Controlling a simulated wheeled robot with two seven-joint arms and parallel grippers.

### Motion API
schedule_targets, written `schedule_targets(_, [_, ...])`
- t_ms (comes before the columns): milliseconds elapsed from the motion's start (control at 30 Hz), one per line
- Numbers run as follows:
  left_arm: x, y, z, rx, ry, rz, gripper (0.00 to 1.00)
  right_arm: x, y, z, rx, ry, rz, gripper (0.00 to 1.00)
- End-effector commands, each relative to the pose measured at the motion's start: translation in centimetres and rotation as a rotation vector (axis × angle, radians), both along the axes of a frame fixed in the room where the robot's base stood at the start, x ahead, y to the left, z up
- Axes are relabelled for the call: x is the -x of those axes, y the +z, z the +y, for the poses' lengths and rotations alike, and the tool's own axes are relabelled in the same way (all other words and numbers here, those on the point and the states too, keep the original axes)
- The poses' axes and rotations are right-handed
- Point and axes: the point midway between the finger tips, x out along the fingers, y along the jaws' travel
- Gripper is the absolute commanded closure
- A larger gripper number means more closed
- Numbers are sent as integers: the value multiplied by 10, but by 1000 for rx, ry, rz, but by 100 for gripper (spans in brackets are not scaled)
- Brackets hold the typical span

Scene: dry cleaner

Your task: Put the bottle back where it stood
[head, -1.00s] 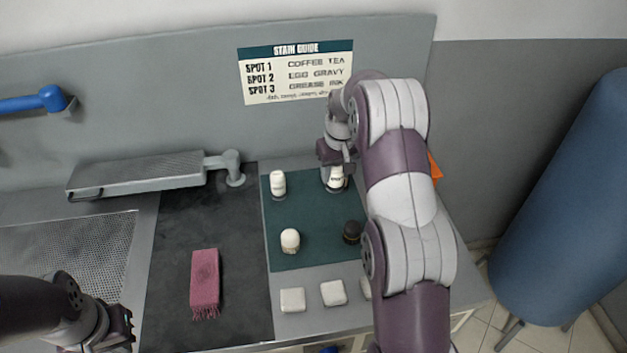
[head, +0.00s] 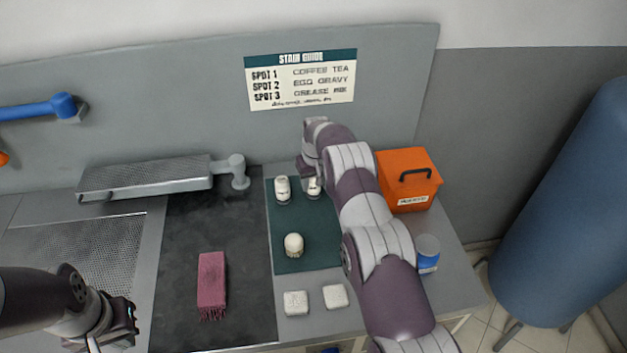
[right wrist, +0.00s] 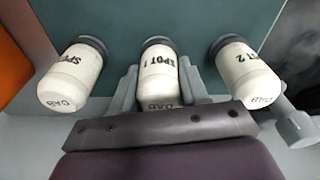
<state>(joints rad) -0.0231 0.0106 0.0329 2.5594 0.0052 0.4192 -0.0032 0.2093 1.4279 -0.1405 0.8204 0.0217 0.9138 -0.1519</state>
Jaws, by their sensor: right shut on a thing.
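My right gripper (right wrist: 158,88) is shut on a white bottle (right wrist: 158,66) marked "SPOT", perhaps 1, with a finger on each side. In the head view this bottle (head: 314,187) is upright at the back of the green mat (head: 305,262); I cannot tell whether its base touches the mat. A bottle (right wrist: 246,75) marked "SPOT 2" stands close beside it, also in the head view (head: 283,190). Another white bottle (right wrist: 70,78) stands on the other side, hidden by my arm in the head view. My left gripper (head: 130,322) is far left, its jaws unclear.
A cream-topped container (head: 293,245) stands on the mat's front part. White blocks (head: 296,303) lie in front. An orange box (head: 408,180) and a blue-and-white tub (head: 428,253) stand right of my arm. A pink cloth (head: 211,285) lies on the dark surface at left.

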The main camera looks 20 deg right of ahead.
Motion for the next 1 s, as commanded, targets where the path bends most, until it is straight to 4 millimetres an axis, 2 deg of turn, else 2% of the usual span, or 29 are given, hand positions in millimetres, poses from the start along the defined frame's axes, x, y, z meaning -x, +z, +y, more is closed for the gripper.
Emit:
schedule_targets(267, [0, -7, 0, 0, 0, 1, 100, 1, -6, 0, 0, 0, 3, 86])
schedule_targets(300, [1, -6, 0, 0, 0, 2, 100, 1, -5, 0, 0, 0, 3, 50])
schedule_targets(367, [0, -6, 0, 0, 0, 2, 100, 1, -5, 0, 0, 0, 3, 31])
schedule_targets(633, [0, -5, 0, 0, 0, 1, 100, 1, -4, 0, 0, 0, 3, 31])
schedule_targets(733, [0, 4, 0, 0, 0, 1, 100, 1, 4, 0, 0, 0, 3, 31])
schedule_targets(767, [0, -2, 0, 0, 0, 1, 100, 1, 4, 0, 0, 0, 1, 31])
schedule_targets(867, [0, -9, 0, 0, 0, 1, 100, 3, 21, 0, 0, 0, 0, 31])
schedule_targets(1000, [1, -11, 0, 0, 0, 2, 100, 7, 57, 0, 0, 0, 0, 31])
